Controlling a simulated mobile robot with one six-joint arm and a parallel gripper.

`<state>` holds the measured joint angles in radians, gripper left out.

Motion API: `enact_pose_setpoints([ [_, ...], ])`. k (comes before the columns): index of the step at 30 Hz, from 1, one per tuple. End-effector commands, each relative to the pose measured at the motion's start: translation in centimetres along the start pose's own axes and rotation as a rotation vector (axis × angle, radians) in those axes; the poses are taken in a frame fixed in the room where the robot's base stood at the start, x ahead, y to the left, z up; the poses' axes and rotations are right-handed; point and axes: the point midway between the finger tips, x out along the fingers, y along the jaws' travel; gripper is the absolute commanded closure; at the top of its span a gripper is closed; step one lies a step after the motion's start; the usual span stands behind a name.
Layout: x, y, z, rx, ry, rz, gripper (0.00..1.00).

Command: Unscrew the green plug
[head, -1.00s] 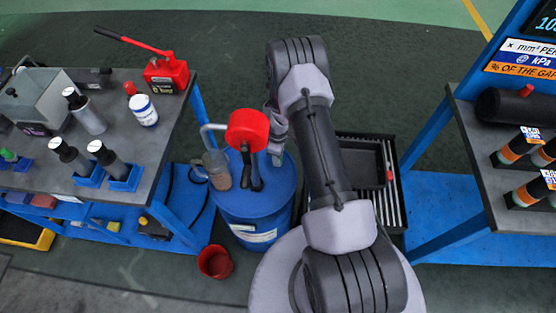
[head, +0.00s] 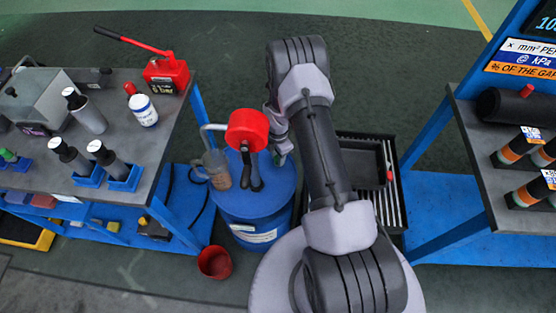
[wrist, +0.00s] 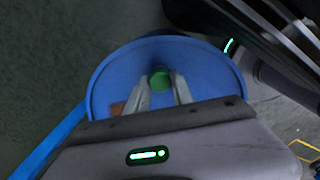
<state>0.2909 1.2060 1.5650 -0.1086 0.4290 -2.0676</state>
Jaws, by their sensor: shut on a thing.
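The green plug (wrist: 160,79) shows in the wrist view over the top of the blue drum, between the tips of my fingers. My gripper (wrist: 161,84) is shut on it. I cannot tell whether the plug sits in the drum top or slightly above it. In the head view the blue drum (head: 256,207) stands between the two benches. My gripper (head: 281,152) reaches down at the right side of the drum top, and the plug is hidden there.
A red hand pump (head: 247,128) stands on the drum, left of my gripper, with a clear jug (head: 217,172) beside it. A red bucket (head: 214,262) is on the floor. A dark tray (head: 366,165) lies right of the drum. Benches stand at left and right.

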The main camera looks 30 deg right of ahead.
Motion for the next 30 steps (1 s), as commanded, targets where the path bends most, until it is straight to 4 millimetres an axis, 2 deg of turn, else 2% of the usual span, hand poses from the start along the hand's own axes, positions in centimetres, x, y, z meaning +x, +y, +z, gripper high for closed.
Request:
enact_pose_setpoints([
  [6,-0.1,0.06,0.02,-0.38,-0.001,0.001,1.0],
  [9,-0.09,0.06,0.02,-0.445,-0.001,0.001,1.0],
  [13,-0.08,0.06,0.02,-0.444,-0.001,0.001,1.0],
  [14,-0.08,0.06,0.02,-0.444,-0.001,0.001,0.7],
  [17,-0.07,0.05,0.02,-0.443,-0.001,0.001,0.5],
  [18,-0.07,0.04,0.02,-0.443,-0.001,0.001,0.47],
  [24,-0.05,0.02,0.01,-0.442,0.0,0.0,0.47],
  [26,-0.04,0.01,0.0,-0.442,0.0,0.0,0.54],
  [30,-0.03,0.0,0.0,-0.441,0.0,0.0,0.54],
])
